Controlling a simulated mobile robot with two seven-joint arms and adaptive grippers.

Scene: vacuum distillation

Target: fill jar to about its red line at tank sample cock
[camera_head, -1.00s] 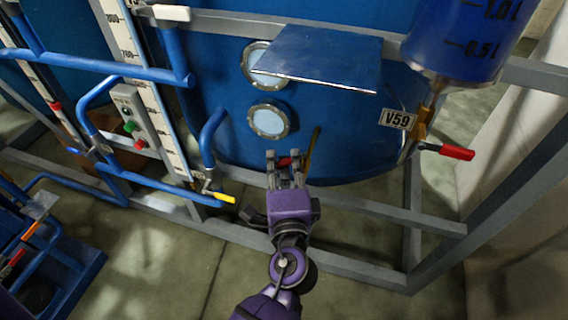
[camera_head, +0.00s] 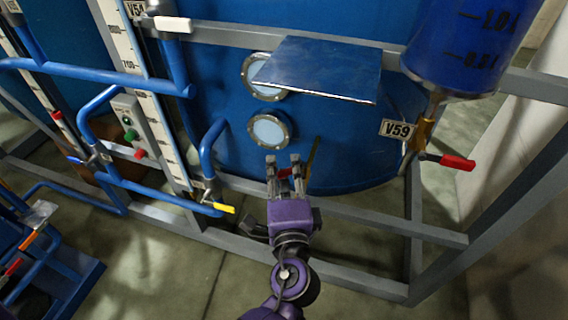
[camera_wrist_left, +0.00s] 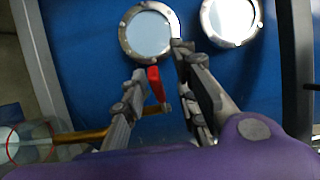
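The tank sample cock shows in the wrist view as a brass pipe (camera_wrist_left: 80,137) with a red lever (camera_wrist_left: 156,84). In the head view, the cock's brass part (camera_head: 312,150) stands low at the blue tank's front. My left gripper (camera_head: 283,160) points at the lever. Its two fingers, also seen in the wrist view (camera_wrist_left: 159,60), are apart, with the lever between them, closer to the left finger. I cannot tell whether they touch it. A clear jar (camera_wrist_left: 28,145) with a red line is at the brass pipe's left end. Its fill level is unclear. My right gripper is out of view.
Two round windows (camera_head: 268,131) sit on the blue tank (camera_head: 220,90). A flat metal plate (camera_head: 320,68) juts out above the gripper. A grey frame rail (camera_head: 390,222) crosses beside the arm. A red-handled valve (camera_head: 456,162) hangs at the right, under a blue vessel.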

